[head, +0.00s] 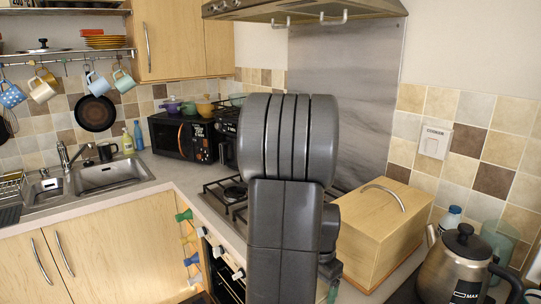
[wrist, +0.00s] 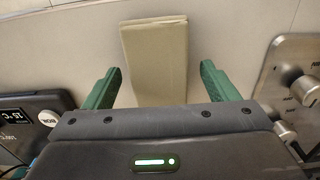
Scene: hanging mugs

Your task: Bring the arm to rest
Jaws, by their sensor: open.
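My arm (head: 285,200) stands folded in the middle of the head view, its rounded grey joint in front of the stove. My gripper (wrist: 160,69) shows in the wrist view with its two green fingers wide apart. Nothing is held between them. A flat beige block (wrist: 155,50) lies beyond and between the fingertips; I cannot tell its distance. A blue dotted mug (head: 12,94), a cream mug (head: 43,89), a white and blue mug (head: 98,84) and a mint mug (head: 124,80) hang from the rail at left.
A black mug (head: 107,152) stands behind the sink (head: 108,176). A wooden box (head: 375,230) and a steel kettle (head: 460,265) stand at right. The stove (head: 232,190) is partly hidden by my arm. In the wrist view, a dark display device (wrist: 35,115) and a knobbed steel panel (wrist: 290,85) flank the gripper.

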